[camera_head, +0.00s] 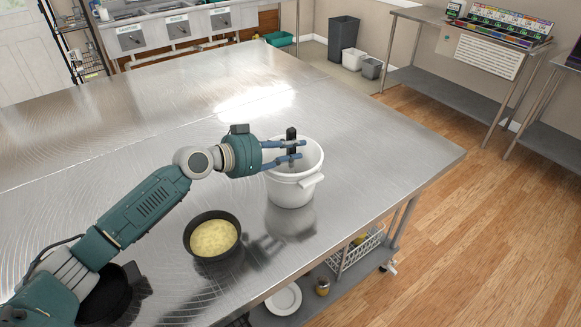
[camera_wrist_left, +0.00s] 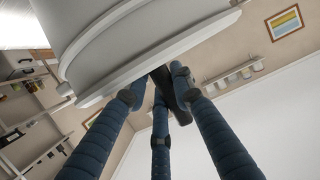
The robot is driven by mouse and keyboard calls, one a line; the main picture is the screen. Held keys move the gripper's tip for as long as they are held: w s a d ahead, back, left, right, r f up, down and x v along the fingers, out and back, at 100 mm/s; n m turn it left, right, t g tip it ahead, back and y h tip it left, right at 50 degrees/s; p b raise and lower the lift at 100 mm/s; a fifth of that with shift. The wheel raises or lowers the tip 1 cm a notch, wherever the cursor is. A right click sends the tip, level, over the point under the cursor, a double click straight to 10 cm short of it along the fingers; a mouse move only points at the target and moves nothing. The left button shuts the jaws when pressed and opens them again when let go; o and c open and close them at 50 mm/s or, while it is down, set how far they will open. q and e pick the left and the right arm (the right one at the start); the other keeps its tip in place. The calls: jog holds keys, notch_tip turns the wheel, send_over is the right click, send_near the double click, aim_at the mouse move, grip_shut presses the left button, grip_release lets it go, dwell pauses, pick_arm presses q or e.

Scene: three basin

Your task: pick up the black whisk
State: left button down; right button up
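The black whisk's handle (camera_head: 291,142) stands upright out of the white pot (camera_head: 292,187); its lower part is hidden inside. My left gripper (camera_head: 297,150) is at the pot's rim, with its blue fingers reaching past the handle. In the left wrist view, the dark handle (camera_wrist_left: 172,98) lies among the tips of the three fingers, by the pot's rim (camera_wrist_left: 150,62). The fingertips are very close to the handle, but I cannot tell whether they press on it. My right gripper is not in view.
A black bowl with yellow contents (camera_head: 213,237) stands in front of the pot, below my left arm. A dark pan (camera_head: 108,297) is partly hidden by my arm at the lower left. The metal table (camera_head: 400,160) is clear behind and to the right of the pot.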

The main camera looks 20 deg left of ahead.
pick_arm(q)
jog(key=shift+r, duration=0.5)
notch_tip(320, 180, up, 19)
jog(key=b, duration=0.3)
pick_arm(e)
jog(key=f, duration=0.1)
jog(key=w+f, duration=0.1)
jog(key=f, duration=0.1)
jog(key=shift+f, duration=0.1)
pick_arm(q)
jog(key=c, duration=2.3)
grip_release()
grip_shut()
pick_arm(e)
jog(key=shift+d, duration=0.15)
